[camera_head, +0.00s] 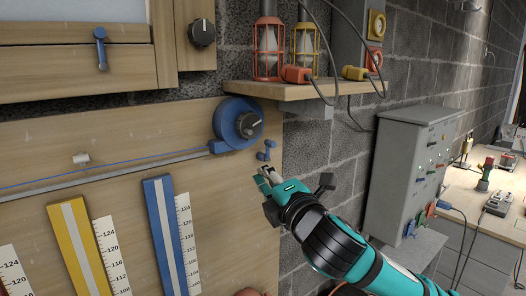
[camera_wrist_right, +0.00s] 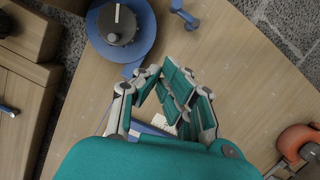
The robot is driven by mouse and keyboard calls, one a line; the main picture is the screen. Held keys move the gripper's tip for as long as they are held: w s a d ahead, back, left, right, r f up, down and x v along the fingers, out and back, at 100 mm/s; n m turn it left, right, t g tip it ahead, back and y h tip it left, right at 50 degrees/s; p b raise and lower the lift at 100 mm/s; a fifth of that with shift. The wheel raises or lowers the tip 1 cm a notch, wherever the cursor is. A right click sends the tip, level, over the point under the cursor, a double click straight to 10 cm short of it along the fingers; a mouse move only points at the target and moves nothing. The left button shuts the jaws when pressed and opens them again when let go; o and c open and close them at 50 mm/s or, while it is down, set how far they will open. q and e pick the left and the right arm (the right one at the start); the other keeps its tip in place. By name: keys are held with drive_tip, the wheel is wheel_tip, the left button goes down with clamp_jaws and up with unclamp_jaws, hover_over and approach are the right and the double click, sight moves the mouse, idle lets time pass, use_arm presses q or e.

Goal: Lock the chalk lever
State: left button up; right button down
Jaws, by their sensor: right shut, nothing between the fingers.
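The blue chalk reel (camera_head: 236,120) with its grey knob is mounted on the wooden board, and a blue line runs left from it. A small blue lever (camera_head: 266,152), which I take for the chalk lever, is on the board just right of and below the reel. In the right wrist view the reel (camera_wrist_right: 143,48) is at the top and the lever (camera_wrist_right: 184,14) is to its right. My right gripper (camera_head: 264,178) is shut and empty just below the lever, apart from it. It also shows in the wrist view (camera_wrist_right: 170,78). My left gripper is out of view.
Yellow (camera_head: 78,245) and blue (camera_head: 166,235) strips with white scales hang at the lower left. A wooden shelf (camera_head: 300,92) with two caged lamps juts out above right. A grey cabinet (camera_head: 385,165) stands to the right. The board around my right gripper is clear.

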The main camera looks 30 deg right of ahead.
drive_tip(key=w+d+r+p, duration=0.1)
drive_tip(key=w+d+p, duration=0.3)
drive_tip(key=w, duration=0.5)
drive_tip(key=shift+w+d+r+p, duration=0.25)
drive_tip(key=shift+d+r+p, duration=0.1)
drive_tip(key=shift+d, duration=0.3)
drive_tip(key=shift+f, duration=0.1)
